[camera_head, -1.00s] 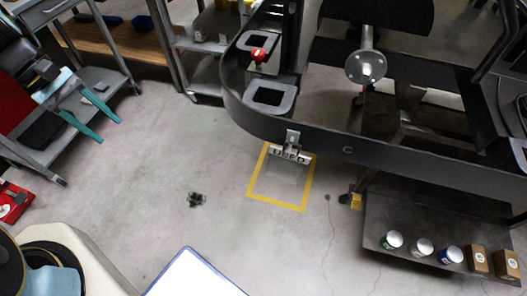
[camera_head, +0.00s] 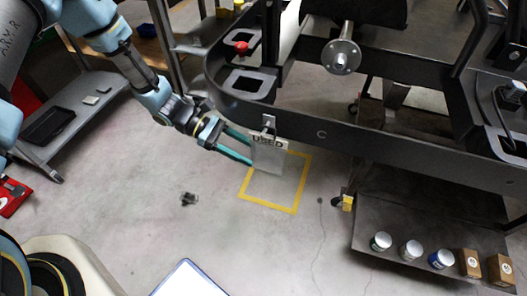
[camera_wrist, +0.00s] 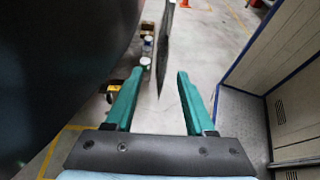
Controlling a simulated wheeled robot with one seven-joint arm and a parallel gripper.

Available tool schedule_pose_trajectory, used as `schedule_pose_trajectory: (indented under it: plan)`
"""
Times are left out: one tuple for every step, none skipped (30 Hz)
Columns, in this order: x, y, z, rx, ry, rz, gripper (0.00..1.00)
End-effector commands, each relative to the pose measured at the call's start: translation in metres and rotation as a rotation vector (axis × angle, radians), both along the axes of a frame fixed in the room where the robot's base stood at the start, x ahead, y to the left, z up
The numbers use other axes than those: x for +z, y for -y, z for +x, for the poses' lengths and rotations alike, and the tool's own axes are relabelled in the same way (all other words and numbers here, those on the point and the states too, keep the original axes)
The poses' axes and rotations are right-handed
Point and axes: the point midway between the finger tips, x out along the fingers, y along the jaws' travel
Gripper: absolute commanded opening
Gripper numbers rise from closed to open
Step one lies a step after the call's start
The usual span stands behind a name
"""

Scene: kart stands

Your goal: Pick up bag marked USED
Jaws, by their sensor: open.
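The bag marked USED (camera_head: 267,160) is a pale, thin, see-through pouch with a dark-lettered label strip at its top. It hangs from a metal clip (camera_head: 268,122) on the front of the dark kart stand. My gripper (camera_head: 250,151) is open at the bag's left edge, its two teal fingers pointing at the bag. In the wrist view a thin, edge-on sheet, likely the bag (camera_wrist: 166,45), lies ahead between the two fingers (camera_wrist: 161,72). Whether its near edge is inside the jaws I cannot tell for sure.
The dark stand frame (camera_head: 345,140) runs just above and right of the bag. A yellow floor square (camera_head: 268,206) lies below. Cans (camera_head: 411,250) and small boxes (camera_head: 469,263) stand on a low shelf at right. A grey cart (camera_head: 75,103) stands at left. The floor between is mostly clear.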

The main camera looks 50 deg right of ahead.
Motion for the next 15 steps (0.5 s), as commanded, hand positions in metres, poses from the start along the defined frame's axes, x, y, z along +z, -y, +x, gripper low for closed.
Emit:
schedule_pose_trajectory:
  plan:
    - [-0.001,0.001,-0.003,-0.001,0.0,0.0,0.54]
    - [-0.001,0.001,-0.004,-0.001,0.001,0.001,0.54]
    - [-0.002,0.001,-0.006,-0.001,0.001,0.0,0.54]
    - [-0.003,0.002,-0.008,-0.001,0.001,0.0,0.54]
    - [-0.004,0.003,-0.011,-0.002,0.001,0.001,0.54]
    - [-0.006,0.004,-0.016,-0.002,0.0,0.002,0.54]
    - [-0.008,0.004,-0.02,-0.003,0.0,0.003,0.54]
    - [-0.01,0.005,-0.024,-0.003,0.0,0.003,0.54]
    - [-0.013,0.006,-0.03,-0.004,-0.001,0.003,0.54]
    - [-0.015,0.007,-0.033,-0.003,0.0,0.004,0.54]
    - [-0.017,0.009,-0.037,-0.002,0.0,0.002,0.54]
    - [-0.019,0.011,-0.041,-0.003,0.001,0.001,0.54]
    - [-0.021,0.012,-0.043,-0.003,0.002,0.001,0.54]
    - [-0.022,0.013,-0.045,-0.001,0.002,0.0,0.54]
    - [-0.023,0.014,-0.047,0.0,0.003,0.001,0.54]
